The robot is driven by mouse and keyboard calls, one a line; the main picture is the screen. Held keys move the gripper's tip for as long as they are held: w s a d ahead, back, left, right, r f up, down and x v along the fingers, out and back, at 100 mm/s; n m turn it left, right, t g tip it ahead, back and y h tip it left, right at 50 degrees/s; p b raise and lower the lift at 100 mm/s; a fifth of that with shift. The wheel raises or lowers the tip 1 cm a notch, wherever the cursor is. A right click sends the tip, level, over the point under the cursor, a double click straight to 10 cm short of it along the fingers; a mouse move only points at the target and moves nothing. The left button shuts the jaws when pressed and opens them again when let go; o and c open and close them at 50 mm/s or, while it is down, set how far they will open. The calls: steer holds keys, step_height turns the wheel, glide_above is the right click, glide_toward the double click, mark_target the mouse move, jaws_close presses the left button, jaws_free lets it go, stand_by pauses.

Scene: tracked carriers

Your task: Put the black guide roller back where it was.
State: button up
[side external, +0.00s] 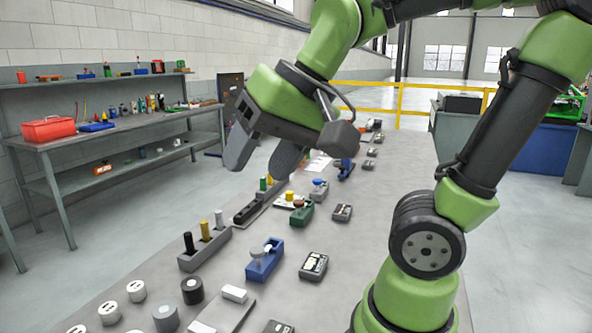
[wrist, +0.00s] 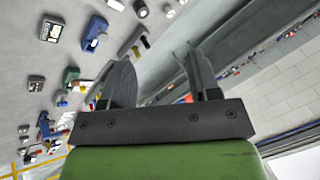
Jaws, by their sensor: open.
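A black upright roller (side external: 188,242) stands at the near end of a grey rack (side external: 190,263), in line with a yellow roller (side external: 205,230) and a pale roller (side external: 219,218). I take it for the black guide roller, but cannot be sure. My gripper (side external: 262,152) is open above the table, beyond and higher than the rack. In the wrist view my gripper (wrist: 163,72) shows two spread fingers with nothing between them.
A blue fixture (side external: 265,262) and a green fixture (side external: 301,213) stand right of the rack. A dark elongated holder (side external: 247,214) with coloured pegs lies beyond it. Grey and white round pieces (side external: 136,291) stand in front. A dark cylinder (side external: 192,291) is near them.

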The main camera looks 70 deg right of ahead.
steer(key=s+n, duration=0.2)
steer(key=s, duration=0.1)
steer(key=s+f+t, duration=0.1)
steer(key=shift+s+a+n, duration=0.25)
steer(key=shift+s+n, duration=0.05)
steer(key=shift+n, duration=0.1)
